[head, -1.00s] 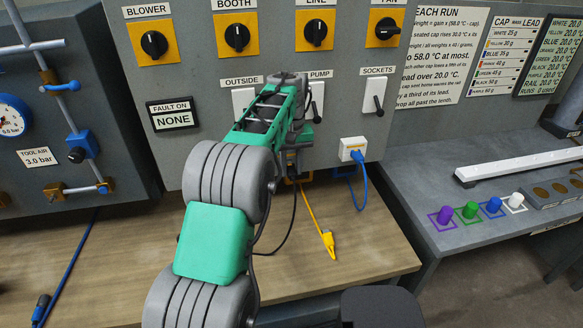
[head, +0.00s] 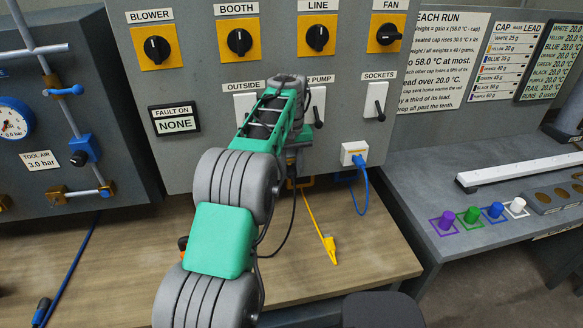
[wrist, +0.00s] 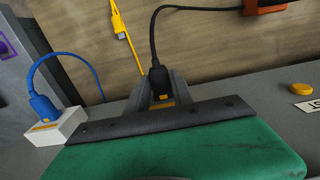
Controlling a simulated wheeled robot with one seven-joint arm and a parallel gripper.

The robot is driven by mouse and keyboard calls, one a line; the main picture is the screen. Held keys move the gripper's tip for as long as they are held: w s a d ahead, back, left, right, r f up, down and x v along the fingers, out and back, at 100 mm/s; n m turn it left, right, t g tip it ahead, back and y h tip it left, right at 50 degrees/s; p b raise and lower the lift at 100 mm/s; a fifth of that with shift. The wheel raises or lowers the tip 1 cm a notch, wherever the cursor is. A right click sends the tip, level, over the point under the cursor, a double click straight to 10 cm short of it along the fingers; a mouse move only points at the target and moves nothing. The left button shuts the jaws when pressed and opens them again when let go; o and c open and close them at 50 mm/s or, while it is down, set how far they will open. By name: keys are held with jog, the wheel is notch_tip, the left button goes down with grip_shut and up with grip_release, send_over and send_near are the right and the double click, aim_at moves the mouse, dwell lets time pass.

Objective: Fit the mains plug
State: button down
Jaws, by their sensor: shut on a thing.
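In the wrist view, my gripper (wrist: 160,96) is shut on a black plug (wrist: 158,80) with a black cable rising from it. The plug's front end is hidden by the dark bar and green body of my gripper, so I cannot tell whether it touches a socket. In the head view my arm hides the plug and most of my gripper, close to the grey panel's lower part. The black cable (head: 289,222) hangs down to the bench there. A blue plug (head: 359,161) sits in a white socket box (head: 347,150) right of my gripper; both also show in the wrist view.
A yellow cable's plug (head: 331,248) lies on the wooden bench (head: 375,265). A blue cable with a dark plug (head: 42,306) lies at the lower left. Switches, including the SOCKETS switch (head: 375,101), stick out from the panel. Coloured caps stand on the grey side bench (head: 440,180).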

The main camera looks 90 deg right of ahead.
jog(key=shift+d, duration=0.1)
jog(key=c, duration=1)
grip_release()
notch_tip(320, 180, up, 8)
jog(key=shift+f, duration=0.1)
